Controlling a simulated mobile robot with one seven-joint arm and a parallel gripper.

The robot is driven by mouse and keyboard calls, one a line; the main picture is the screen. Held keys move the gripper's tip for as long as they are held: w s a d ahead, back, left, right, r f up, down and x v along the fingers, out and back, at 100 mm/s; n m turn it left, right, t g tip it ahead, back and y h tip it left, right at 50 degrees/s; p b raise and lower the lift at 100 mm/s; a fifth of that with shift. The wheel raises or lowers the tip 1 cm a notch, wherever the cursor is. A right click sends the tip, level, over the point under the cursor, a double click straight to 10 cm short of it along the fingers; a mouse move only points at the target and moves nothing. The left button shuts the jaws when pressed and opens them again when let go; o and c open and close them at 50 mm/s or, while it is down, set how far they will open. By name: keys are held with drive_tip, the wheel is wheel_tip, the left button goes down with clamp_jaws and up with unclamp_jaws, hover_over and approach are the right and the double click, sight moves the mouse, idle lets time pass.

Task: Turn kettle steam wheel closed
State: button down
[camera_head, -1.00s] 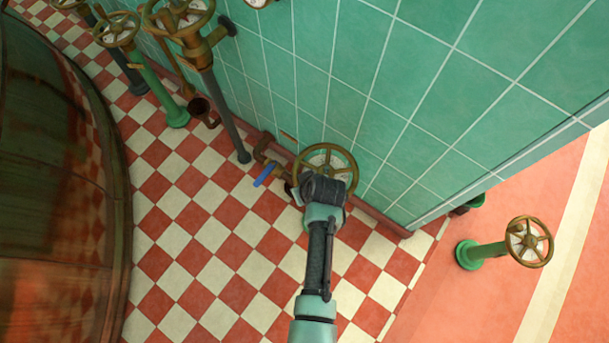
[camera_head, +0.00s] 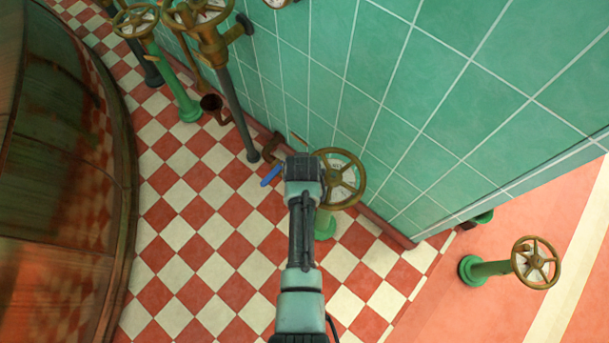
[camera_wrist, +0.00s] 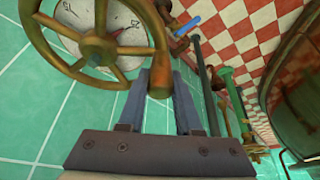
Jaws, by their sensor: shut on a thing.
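The brass steam wheel (camera_head: 361,180) stands on a green post by the tiled wall, just right of my gripper (camera_head: 303,160) in the head view. A pale dial plate shows behind its spokes. The wheel fills the upper left of the wrist view (camera_wrist: 98,47), where a brown knob or grip at its rim sits between the fingers of my gripper (camera_wrist: 160,82). The fingers are shut on this part of the wheel. In the head view my wrist hides the fingers and the wheel's left edge.
A blue-handled pipe valve (camera_head: 270,175) is close left of my gripper. Several other wheels on posts stand at the upper left. A large copper kettle (camera_head: 60,200) fills the left side. Another wheel (camera_head: 536,262) stands at the right.

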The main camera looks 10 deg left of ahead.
sight(312, 156)
drive_tip(key=w+m+h+b, duration=0.1)
drive_tip(key=w+m, duration=0.1)
drive_tip(key=m, duration=0.1)
drive_tip(key=shift+w+a, duration=0.2)
drive_tip(key=w+m+b, duration=0.1)
drive_tip(key=w+m+h+b, duration=0.1)
drive_tip(key=shift+d+m, duration=0.25)
drive_tip(key=shift+m, duration=0.05)
drive_tip(key=shift+w+d+m+h+b, duration=0.35)
drive_tip(key=shift+w+m+h+b, duration=0.25)
drive_tip(key=shift+m, duration=0.4)
drive_tip(key=shift+w+d+b, duration=0.35)
drive_tip(key=shift+w+b, duration=0.05)
drive_tip(key=shift+b, duration=0.05)
drive_tip(key=shift+w+d+r, duration=0.1)
drive_tip(key=shift+d, duration=0.05)
drive_tip(key=c, duration=0.6)
unclamp_jaws()
drive_tip(key=p+v, duration=0.3)
drive_tip(key=v, duration=1)
drive_tip(key=shift+w, duration=0.15)
